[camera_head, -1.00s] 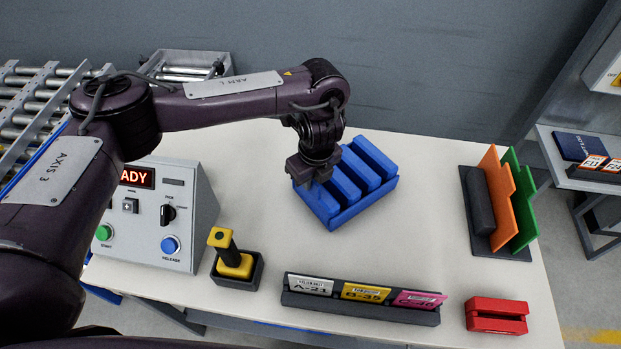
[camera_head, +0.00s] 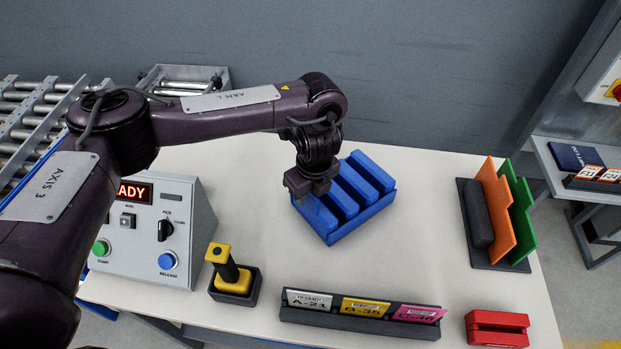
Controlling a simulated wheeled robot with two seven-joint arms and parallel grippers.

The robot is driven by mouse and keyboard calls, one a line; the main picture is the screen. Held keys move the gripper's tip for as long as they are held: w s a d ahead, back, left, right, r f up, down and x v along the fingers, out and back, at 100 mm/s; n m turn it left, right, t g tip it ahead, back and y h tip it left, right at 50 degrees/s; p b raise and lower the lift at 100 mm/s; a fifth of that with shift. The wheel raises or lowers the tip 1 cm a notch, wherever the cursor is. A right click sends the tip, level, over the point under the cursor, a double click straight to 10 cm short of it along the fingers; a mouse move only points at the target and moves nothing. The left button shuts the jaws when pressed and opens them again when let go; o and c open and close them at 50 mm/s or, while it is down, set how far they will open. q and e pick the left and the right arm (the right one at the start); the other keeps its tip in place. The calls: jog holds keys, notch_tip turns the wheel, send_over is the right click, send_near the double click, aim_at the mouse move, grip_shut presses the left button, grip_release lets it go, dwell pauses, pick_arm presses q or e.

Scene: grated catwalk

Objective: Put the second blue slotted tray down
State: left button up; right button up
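The blue slotted tray (camera_head: 362,226) is at the middle of the pale table (camera_head: 440,200), tilted in the picture, with several upright blue slabs side by side. My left gripper (camera_head: 312,190) comes down over the tray's left end. Its fingertips are hidden against the tray's edge, so I cannot tell whether they are shut on it. I cannot tell whether the tray rests on the table or is just above it. Only one blue slotted tray shows. My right gripper is not in view.
A control box (camera_head: 150,235) and a yellow-black joystick (camera_head: 232,275) stand at left. A label rack (camera_head: 360,325) and a red block (camera_head: 497,328) lie along the front. A dark holder with orange (camera_head: 497,210) and green (camera_head: 522,215) plates stands at right. The table between is clear.

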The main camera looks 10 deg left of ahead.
pick_arm(q)
notch_tip(320, 180, up, 11)
jog(key=s+d, duration=0.1)
jog(key=shift+s+r+b, duration=0.15)
jog(key=shift+s+b, duration=0.05)
jog(key=shift+b, duration=0.2)
jog(key=shift+d, duration=0.1)
